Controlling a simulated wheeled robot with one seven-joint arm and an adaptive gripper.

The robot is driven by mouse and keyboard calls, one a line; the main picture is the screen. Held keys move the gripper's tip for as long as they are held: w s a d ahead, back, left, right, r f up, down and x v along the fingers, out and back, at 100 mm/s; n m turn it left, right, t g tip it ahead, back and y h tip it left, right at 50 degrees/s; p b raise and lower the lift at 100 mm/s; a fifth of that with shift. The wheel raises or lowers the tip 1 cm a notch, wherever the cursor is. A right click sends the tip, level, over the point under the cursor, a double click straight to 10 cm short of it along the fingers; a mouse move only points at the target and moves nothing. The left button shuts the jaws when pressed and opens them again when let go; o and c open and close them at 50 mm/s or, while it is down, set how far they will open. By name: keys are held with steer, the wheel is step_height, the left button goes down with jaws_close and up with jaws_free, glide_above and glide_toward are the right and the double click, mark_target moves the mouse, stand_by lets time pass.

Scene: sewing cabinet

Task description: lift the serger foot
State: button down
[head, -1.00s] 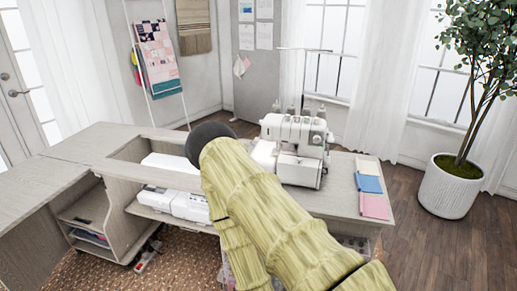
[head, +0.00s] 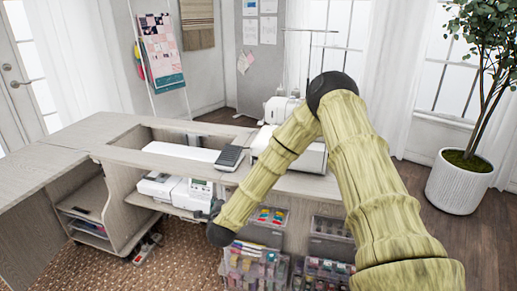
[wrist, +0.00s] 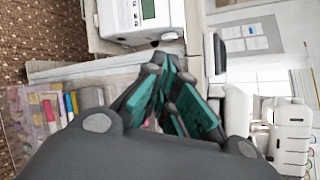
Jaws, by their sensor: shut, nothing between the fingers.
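The white serger (head: 280,108) stands on the cabinet top in the head view, largely hidden behind my arm. In the wrist view, which is turned on its side, a white machine that looks like the serger (wrist: 292,130) is at the right edge. I cannot make out its foot in either view. My gripper (wrist: 168,75) shows its dark fingers with teal pads, shut and empty. It is apart from the serger, near the cabinet's front. In the head view my forearm angles down to the front of the cabinet, and the fingers cannot be made out.
A white sewing machine (head: 185,190) sits on the lower shelf; its green display (wrist: 148,9) shows in the wrist view. A dark grey slab (head: 231,158) lies on the cabinet top (head: 115,153). Clear drawers (head: 255,268) stand below. A potted plant (head: 460,183) is at right.

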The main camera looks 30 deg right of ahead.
steer(key=w+d+r+m+h+b, duration=0.2)
steer(key=w+d+r+m+h, duration=0.25)
steer(key=d+r+m, duration=0.35)
steer(key=m+g+h+b, duration=0.15)
steer(key=m+h, duration=0.25)
steer(key=m, duration=0.5)
glide_toward(259, 140)
step_height(259, 140, up, 3)
steer(key=shift+a+r, duration=0.15)
steer(key=shift+r, duration=0.3)
steer(key=shift+p+x, duration=0.6)
steer(key=shift+x, duration=4.45)
steer(key=shift+r+g, duration=0.1)
steer(key=shift+g, duration=0.15)
